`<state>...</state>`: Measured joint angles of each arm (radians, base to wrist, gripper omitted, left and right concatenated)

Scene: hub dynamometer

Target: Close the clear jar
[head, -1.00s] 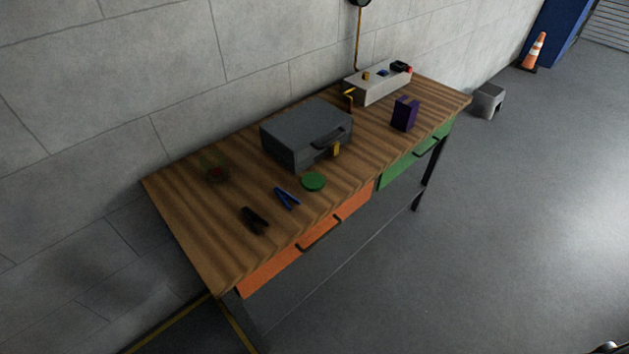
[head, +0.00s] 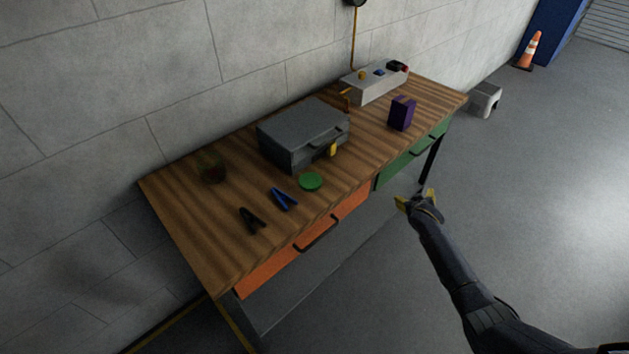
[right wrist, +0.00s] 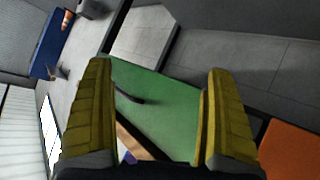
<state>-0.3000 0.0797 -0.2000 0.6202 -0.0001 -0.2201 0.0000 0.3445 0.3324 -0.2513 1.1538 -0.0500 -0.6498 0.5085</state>
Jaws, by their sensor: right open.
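The clear jar (head: 211,167) stands at the left end of the wooden bench, with something dark and reddish visible inside it. A round green lid (head: 310,181) lies flat on the bench in front of the grey case, apart from the jar. My right gripper (head: 417,199) is open and empty in front of the bench, to the right of the lid. In the right wrist view its yellow fingers (right wrist: 158,115) are spread wide, with the green drawer front behind them. My left gripper is not in view.
A blue clamp (head: 284,199) and a black clamp (head: 252,220) lie left of the lid. A purple box (head: 402,113) and a grey unit (head: 374,83) stand further right. Orange (head: 306,242) and green drawers (head: 412,153) are shut.

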